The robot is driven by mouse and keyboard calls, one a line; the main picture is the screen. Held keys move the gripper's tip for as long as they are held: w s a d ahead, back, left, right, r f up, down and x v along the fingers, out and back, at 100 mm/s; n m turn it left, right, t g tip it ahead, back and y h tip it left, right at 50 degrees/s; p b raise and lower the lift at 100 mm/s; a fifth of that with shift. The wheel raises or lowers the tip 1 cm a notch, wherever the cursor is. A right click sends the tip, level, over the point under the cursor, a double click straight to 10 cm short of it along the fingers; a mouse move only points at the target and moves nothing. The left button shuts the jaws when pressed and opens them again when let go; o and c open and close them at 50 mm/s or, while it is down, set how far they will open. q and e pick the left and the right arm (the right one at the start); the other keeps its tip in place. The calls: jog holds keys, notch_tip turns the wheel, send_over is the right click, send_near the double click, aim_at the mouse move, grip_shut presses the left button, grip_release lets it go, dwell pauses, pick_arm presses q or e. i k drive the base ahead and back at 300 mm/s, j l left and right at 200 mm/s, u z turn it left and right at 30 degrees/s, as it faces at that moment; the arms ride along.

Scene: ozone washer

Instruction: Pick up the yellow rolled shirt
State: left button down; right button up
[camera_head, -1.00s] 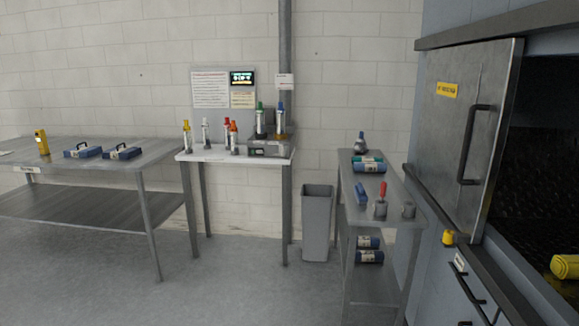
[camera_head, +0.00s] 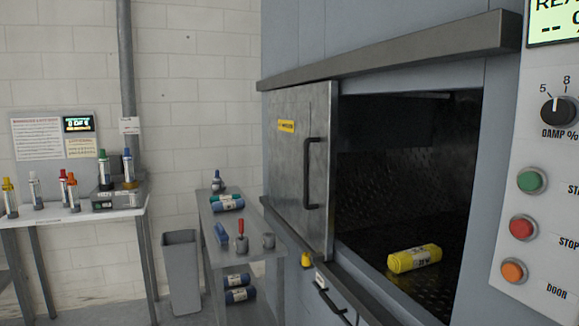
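The yellow rolled shirt (camera_head: 414,258) lies on the dark, patterned metal floor of the washer chamber (camera_head: 370,270), right of the middle of the head view. It is a bright yellow roll with a dark printed label, lying on its side. The chamber's opening is uncovered on the right, and the grey metal door (camera_head: 305,165) with its dark handle stands at the left of the opening. Neither of my grippers shows in the view.
A control panel (camera_head: 540,200) with green, red and orange buttons is at the right edge. A narrow shelf cart (camera_head: 215,205) with rolled items stands left of the washer, beside a grey bin (camera_head: 182,270). A white-topped table (camera_head: 90,214) with colored bottles is further left.

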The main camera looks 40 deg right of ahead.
aim_at(407, 259)
jog(key=z, duration=1.9)
jog(key=i+j+z, duration=0.1)
jog(key=j, duration=0.35)
jog(key=i+j+z, duration=0.1)
jog(key=i+j, duration=0.15)
jog(key=j, duration=0.25)
jog(key=i+j+z, duration=0.1)
jog(key=j, duration=0.4)
jog(key=i+j+z, duration=0.1)
jog(key=j, duration=0.4)
jog(key=i+j+z, duration=0.1)
jog(key=j, duration=0.45)
jog(key=i+j+z, duration=0.1)
jog(key=j, duration=0.4)
